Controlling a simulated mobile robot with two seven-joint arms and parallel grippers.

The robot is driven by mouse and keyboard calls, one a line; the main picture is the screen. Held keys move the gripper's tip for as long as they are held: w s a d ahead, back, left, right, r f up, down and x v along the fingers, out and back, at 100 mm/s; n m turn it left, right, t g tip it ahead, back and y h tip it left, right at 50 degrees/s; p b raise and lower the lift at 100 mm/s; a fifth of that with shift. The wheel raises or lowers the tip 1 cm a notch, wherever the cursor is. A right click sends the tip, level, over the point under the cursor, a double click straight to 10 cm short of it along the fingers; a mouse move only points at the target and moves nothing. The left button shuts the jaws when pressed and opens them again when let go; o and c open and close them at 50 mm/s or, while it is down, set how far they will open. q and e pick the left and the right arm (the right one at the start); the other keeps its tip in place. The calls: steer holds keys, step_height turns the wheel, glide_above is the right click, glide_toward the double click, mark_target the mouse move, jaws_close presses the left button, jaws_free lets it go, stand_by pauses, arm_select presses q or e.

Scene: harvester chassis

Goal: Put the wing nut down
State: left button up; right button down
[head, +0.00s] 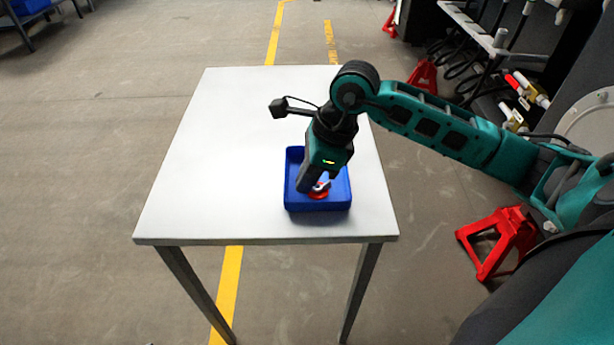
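A blue tray (317,206) stands on the white table near its front right part. My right gripper (318,184) points down into the tray from above. A small red and light grey piece (318,194), which may be the wing nut, shows low in the tray right at the fingertips. The fingers partly cover it. I cannot tell whether they grip it or are only beside it, nor whether it touches the tray floor. My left gripper is not in view.
The white table (220,150) is bare apart from the tray, with wide free room to the tray's left. A red stand (498,240) is on the floor at the right. Dark machinery with hoses (480,50) fills the upper right.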

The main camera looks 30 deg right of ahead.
mark_target(330, 181)
steer(key=shift+f, duration=0.15)
steer(key=c, duration=1.3)
jaws_free()
steer(key=shift+d+r, duration=0.1)
steer(key=shift+r, duration=0.35)
steer(key=p+v, duration=0.2)
steer(key=v, duration=0.9)
steer(key=shift+s+d+r, duration=0.1)
steer(key=shift+s+r, duration=0.05)
steer(key=shift+r, duration=0.05)
